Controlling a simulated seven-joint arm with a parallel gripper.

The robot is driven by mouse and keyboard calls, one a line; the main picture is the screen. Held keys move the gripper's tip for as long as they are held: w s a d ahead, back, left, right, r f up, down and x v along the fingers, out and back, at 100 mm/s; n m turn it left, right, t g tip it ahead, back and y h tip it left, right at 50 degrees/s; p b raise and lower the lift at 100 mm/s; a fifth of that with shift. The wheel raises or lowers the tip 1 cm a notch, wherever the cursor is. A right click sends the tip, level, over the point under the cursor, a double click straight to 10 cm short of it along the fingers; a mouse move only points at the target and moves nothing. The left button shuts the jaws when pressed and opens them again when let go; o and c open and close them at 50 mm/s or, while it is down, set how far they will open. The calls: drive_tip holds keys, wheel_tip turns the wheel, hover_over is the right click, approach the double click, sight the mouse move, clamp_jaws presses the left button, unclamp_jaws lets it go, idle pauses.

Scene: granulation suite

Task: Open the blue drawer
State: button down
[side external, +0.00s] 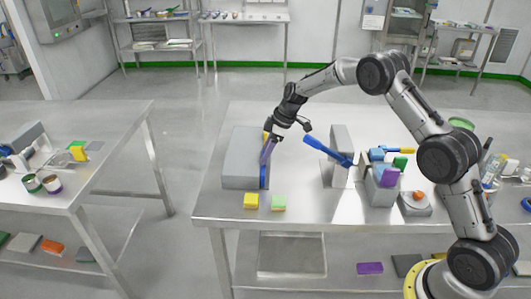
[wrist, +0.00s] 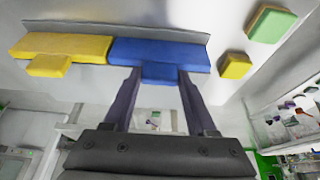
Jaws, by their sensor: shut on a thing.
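A grey drawer box (side external: 238,158) stands at the left end of the table. Its blue drawer (side external: 263,178) has its front on the box's right side, and a yellow drawer front lies beside it. In the wrist view the blue drawer front (wrist: 185,52) is next to the yellow drawer front (wrist: 62,46); both lie close along the grey box. My gripper (wrist: 160,78) has a finger on each side of the blue handle (wrist: 160,72) and is shut on it. In the side view my gripper (side external: 266,153) reaches down at the drawer fronts and partly hides them.
A yellow block (side external: 251,200) and a green-topped block (side external: 279,202) lie near the table's front edge, close to the drawer box. The tabletop right of the drawers is clear.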

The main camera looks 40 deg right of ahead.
drive_tip(key=s+d, duration=0.6)
drive_tip(key=shift+d, duration=0.1)
drive_tip(key=shift+c, duration=1)
unclamp_jaws()
drive_tip(key=shift+r, duration=0.15)
drive_tip(key=v, duration=1.3)
drive_tip(key=shift+r, duration=0.3)
drive_tip(key=shift+s, duration=0.15)
